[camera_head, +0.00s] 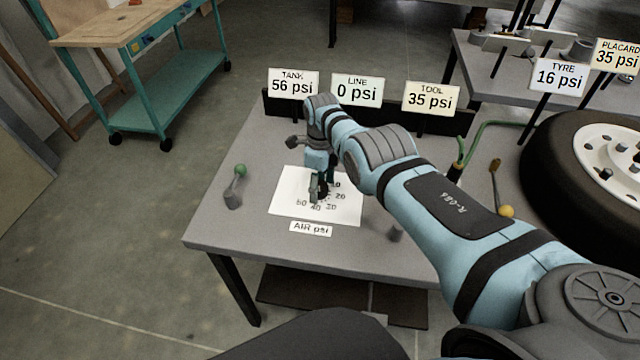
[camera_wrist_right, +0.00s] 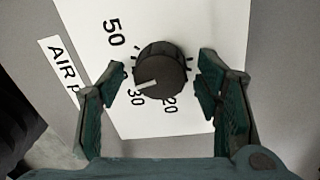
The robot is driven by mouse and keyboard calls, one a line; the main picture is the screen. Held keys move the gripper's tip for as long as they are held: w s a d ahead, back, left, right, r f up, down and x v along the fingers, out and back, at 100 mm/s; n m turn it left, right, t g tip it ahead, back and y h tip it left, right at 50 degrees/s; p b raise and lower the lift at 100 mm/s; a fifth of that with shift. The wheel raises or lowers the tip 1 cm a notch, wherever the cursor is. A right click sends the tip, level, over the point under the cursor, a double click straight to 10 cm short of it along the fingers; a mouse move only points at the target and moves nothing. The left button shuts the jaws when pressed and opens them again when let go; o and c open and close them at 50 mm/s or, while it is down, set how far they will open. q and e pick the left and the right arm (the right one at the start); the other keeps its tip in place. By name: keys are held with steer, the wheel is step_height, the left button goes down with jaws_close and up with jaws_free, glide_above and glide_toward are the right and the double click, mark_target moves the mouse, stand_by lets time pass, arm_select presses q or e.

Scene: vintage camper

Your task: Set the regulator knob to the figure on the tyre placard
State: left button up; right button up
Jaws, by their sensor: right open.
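The regulator knob (camera_wrist_right: 160,66) is black and round with a white pointer, on a white dial sheet (camera_head: 290,183) on the table; it also shows partly in the head view (camera_head: 319,190). Its pointer aims to the lower left in the wrist view, close to the 30 mark on the side towards 50. The 40 figure is hidden there by a finger. My right gripper (camera_wrist_right: 161,70) is open, its fingers on either side of the knob with visible gaps; it also shows in the head view (camera_head: 318,172). The placard sign (camera_head: 617,57) reads 35 psi. My left gripper is out of view.
The tyre sign (camera_head: 558,76) reads 16 psi. A green-tipped lever (camera_head: 237,180) stands left of the dial. A wheel (camera_head: 560,165) lies right.

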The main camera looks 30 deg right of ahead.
mark_target(321, 183)
steer(key=shift+w+a+r, duration=0.1)
steer(key=shift+r, duration=0.05)
steer(key=shift+w+r, duration=0.1)
steer(key=shift+r, duration=0.25)
step_height(321, 183, up, 11)
steer(key=shift+d, duration=0.3)
